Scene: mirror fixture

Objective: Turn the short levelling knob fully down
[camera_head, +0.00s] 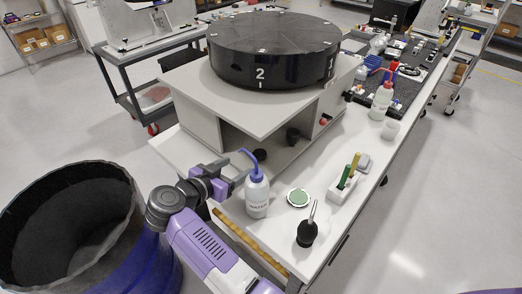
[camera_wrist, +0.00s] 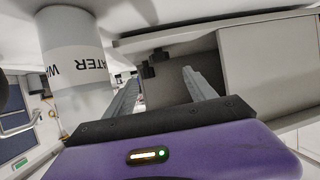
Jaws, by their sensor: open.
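The black round mirror fixture (camera_head: 275,52) sits on a grey stand. Two dark knob-like parts show in the gap under the stand's top, one standing to the right (camera_head: 293,135) and one lower to the left (camera_head: 260,154). Dark knob shapes also show beyond the fingers in the wrist view (camera_wrist: 159,56). I cannot tell which is the short levelling knob. My gripper (camera_head: 231,171) is open and empty at the stand's front left, apart from the knobs. In the wrist view its two fingers (camera_wrist: 161,80) point toward the opening.
A water bottle (camera_head: 257,196) with a blue spout stands close beside my gripper; it looms in the wrist view (camera_wrist: 75,55). A green-topped disc (camera_head: 298,197), a black blower (camera_head: 307,233) and a white tool holder (camera_head: 342,187) are nearby. A large bin (camera_head: 65,190) stands left.

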